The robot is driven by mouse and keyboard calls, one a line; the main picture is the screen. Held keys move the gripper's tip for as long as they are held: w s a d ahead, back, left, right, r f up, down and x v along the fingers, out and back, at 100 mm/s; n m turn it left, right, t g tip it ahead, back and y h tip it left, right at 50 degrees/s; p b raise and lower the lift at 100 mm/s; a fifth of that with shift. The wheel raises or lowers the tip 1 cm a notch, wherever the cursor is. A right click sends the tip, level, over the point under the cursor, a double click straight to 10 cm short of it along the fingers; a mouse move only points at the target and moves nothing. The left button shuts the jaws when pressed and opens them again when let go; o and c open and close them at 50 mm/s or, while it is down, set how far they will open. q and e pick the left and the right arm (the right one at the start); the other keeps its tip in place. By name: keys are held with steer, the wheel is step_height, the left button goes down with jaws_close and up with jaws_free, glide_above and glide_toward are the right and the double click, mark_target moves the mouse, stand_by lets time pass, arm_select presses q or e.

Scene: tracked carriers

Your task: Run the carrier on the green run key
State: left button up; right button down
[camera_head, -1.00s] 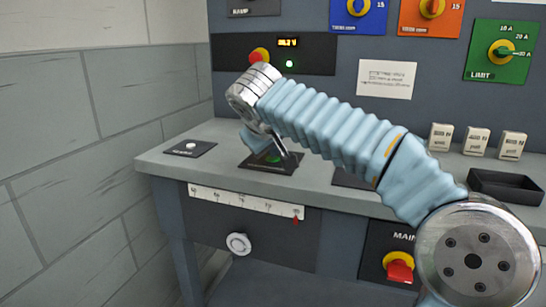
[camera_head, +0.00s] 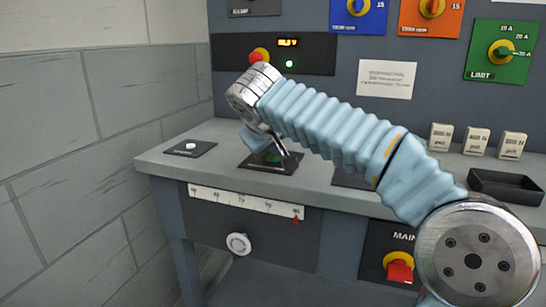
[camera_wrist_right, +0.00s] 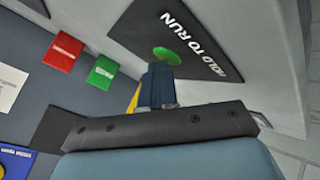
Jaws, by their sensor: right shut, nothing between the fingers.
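The green run key (camera_head: 272,157) sits on a dark plate (camera_head: 252,163) on the bench top. In the right wrist view the key (camera_wrist_right: 166,54) is a green disc on the plate lettered "HOLD TO RUN" (camera_wrist_right: 150,25). My right gripper (camera_head: 278,153) is shut and empty, pointing down at the key from above. In the wrist view its fingers (camera_wrist_right: 158,84) overlap the key's near edge. I cannot tell whether they touch or press it. No carrier can be made out. My left gripper is not in view.
A panel behind holds a lit display (camera_head: 288,42), a red knob (camera_head: 260,55) and a green LIMIT switch (camera_head: 502,52). A scale with a red pointer (camera_head: 295,220) and a red-yellow MAIN switch (camera_head: 399,267) are on the bench front. A black tray (camera_head: 505,187) stands at right.

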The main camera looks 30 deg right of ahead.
mark_target(272, 160)
stand_by(0.6)
steer(key=shift+r+p, duration=0.9)
step_height(272, 160, up, 5)
steer(key=p, duration=0.4)
steer(key=shift+p, duration=0.4)
stand_by(1.5)
